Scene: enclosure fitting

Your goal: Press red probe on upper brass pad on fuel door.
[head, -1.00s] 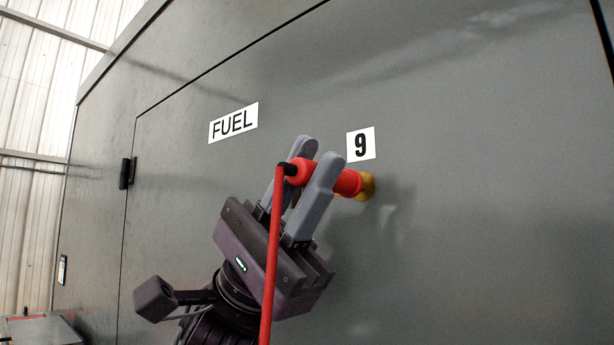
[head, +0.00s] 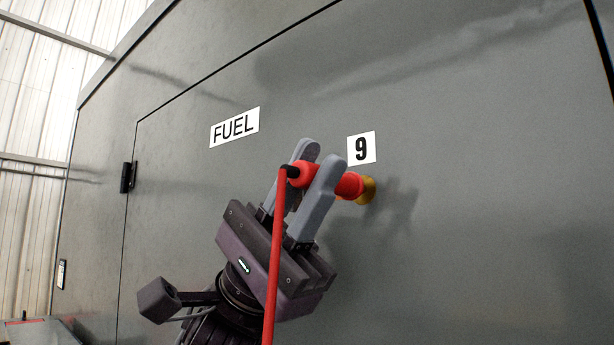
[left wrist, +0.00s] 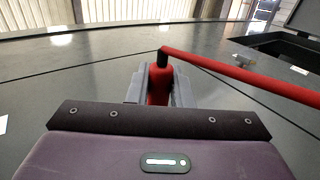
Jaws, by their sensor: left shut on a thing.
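The grey fuel door (head: 460,220) carries a FUEL label (head: 234,127) and a 9 label (head: 361,148). A brass pad (head: 368,191) sits on the door just below the 9. My left gripper (head: 318,176) is shut on the red probe (head: 348,185), which lies across its fingers. The probe's front end is at the brass pad and partly covers it; its very tip is hidden, so I cannot tell whether it touches. The probe also shows between the fingers in the left wrist view (left wrist: 158,88). My right gripper is not in view.
A red cable (head: 274,260) runs from the probe's back end down past my left gripper. A black hinge (head: 127,176) is at the door's left edge. In the left wrist view a dark open recess (left wrist: 290,48) shows at upper right. The door face right of the pad is clear.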

